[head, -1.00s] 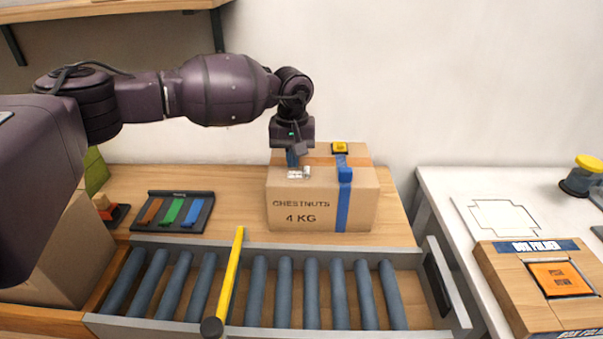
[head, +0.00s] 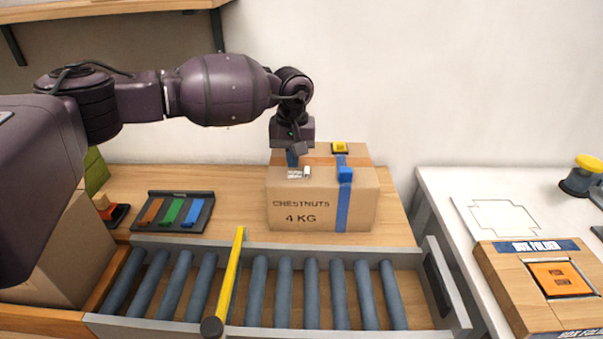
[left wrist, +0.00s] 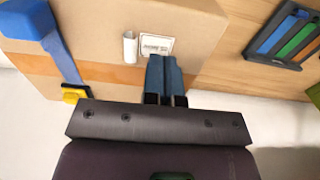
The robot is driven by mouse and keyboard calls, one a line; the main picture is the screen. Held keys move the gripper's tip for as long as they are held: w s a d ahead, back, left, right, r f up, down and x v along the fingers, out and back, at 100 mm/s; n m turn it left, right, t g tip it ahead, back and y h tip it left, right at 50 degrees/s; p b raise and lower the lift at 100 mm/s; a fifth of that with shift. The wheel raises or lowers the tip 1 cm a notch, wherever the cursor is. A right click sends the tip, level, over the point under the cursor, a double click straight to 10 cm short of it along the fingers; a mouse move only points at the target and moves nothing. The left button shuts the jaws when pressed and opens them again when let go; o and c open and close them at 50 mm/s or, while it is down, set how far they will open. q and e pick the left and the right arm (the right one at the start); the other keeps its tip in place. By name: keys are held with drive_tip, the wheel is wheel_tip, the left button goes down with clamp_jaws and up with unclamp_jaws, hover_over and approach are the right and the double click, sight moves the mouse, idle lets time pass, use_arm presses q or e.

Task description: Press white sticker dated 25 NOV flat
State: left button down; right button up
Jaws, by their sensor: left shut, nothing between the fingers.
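The white sticker (head: 294,174) lies on top of the brown chestnut box (head: 310,217), near its front left edge. It also shows in the left wrist view (left wrist: 156,44) with small dark print that I cannot read. A small white rolled piece (left wrist: 130,47) stands up beside it; I cannot tell if it is the sticker's curled end. My left gripper (head: 292,164) is shut and empty, its blue fingers pointing down at the sticker's edge. Its tips show in the left wrist view (left wrist: 163,60); contact is unclear. My right gripper is out of view.
Blue tape with a blue block (head: 345,174) runs down the box's right side, and a yellow block (head: 340,147) sits behind. A roller conveyor (head: 285,290) with a yellow bar (head: 229,275) lies in front. A colour rack (head: 174,211) stands left, a white table (head: 440,185) right.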

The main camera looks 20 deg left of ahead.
sight(293, 174)
use_arm(q)
drive_tip(key=shift+f+b, duration=0.35)
drive_tip(key=shift+f, duration=0.65)
idle(0.9)
drive_tip(key=shift+f, duration=0.3)
idle(0.4)
drive_tip(key=shift+f, duration=0.15)
idle(0.5)
drive_tip(key=shift+s, duration=0.1)
idle(0.4)
drive_tip(key=shift+r, duration=0.75)
drive_tip(key=shift+r+p, duration=0.35)
drive_tip(key=shift+r, duration=0.95)
drive_tip(key=shift+r+p, duration=0.3)
drive_tip(key=shift+r, duration=1.3)
